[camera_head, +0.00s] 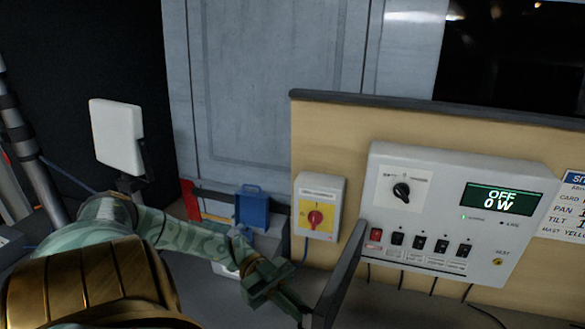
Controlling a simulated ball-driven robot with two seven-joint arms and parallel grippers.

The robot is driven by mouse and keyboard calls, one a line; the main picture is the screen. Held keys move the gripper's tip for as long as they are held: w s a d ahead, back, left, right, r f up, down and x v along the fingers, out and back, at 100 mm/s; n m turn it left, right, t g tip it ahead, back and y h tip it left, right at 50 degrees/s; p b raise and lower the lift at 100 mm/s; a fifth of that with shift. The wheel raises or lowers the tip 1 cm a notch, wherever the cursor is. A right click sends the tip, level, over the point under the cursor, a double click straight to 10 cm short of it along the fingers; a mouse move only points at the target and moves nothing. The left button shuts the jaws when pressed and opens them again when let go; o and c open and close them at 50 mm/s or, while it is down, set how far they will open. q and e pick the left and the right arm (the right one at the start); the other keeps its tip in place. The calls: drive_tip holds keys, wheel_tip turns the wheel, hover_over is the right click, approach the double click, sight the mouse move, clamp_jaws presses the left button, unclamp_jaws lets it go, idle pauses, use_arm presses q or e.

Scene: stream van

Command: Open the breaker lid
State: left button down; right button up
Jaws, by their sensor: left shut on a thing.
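The white breaker panel (408,166) is on the tan wall at the right, with a row of dark breaker switches (420,243) and a red switch (376,235) uncovered along its lower part. A dark grey flat plate (342,272), which looks like the breaker lid, stands out from the panel's lower left, seen nearly edge-on. My left gripper (303,311) is at its lower near end and shut on it; the exact contact at the fingertips is hard to see. My right gripper is not in view.
A rotary isolator box (319,207) with a red knob on yellow is left of the panel. A blue container (253,208) and a grey case sit behind my left arm. Dark cables hang below the panel. A printed sign (572,207) is at the right edge.

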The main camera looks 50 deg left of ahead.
use_arm(q)
drive_tip(key=c, duration=1.5)
unclamp_jaws()
drive_tip(key=shift+w+a, duration=0.1)
drive_tip(key=shift+w, duration=0.15)
drive_tip(key=shift+c, duration=0.2)
drive_tip(key=shift+w, duration=0.1)
drive_tip(key=s+a+b, duration=0.2)
drive_tip(key=a+b, duration=0.4)
drive_tip(key=a, duration=1)
drive_tip(key=shift+a, duration=0.15)
